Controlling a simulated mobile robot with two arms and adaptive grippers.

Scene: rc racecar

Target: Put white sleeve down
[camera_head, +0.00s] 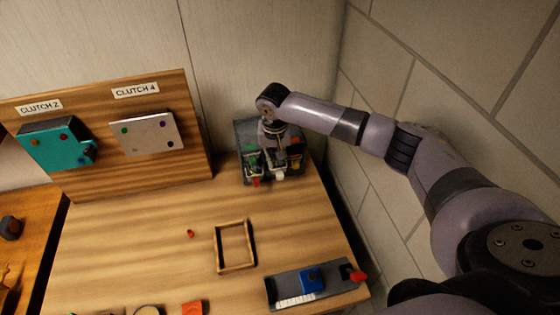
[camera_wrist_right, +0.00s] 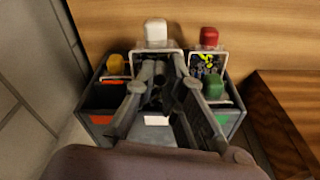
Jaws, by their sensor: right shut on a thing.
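The white sleeve (camera_wrist_right: 155,33) has a white knob and a pale-edged box body. In the right wrist view it lies straight beyond my right gripper's fingertips (camera_wrist_right: 166,72). It also shows as a pale spot in the head view (camera_head: 279,175). My right gripper (camera_head: 277,150) is over the grey bin (camera_head: 243,135) at the table's back right, its fingers shut on the sleeve. The fingers hide the exact contact, and I cannot tell whether the sleeve touches the bin. My left gripper is not in view.
Red (camera_wrist_right: 209,37), green (camera_wrist_right: 213,85) and yellow (camera_wrist_right: 117,64) knobs crowd the grip. A brick wall (camera_head: 400,60) stands close on the right. A wooden frame (camera_head: 218,248) and a grey tray (camera_head: 337,285) lie nearer. The table's middle is mostly clear.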

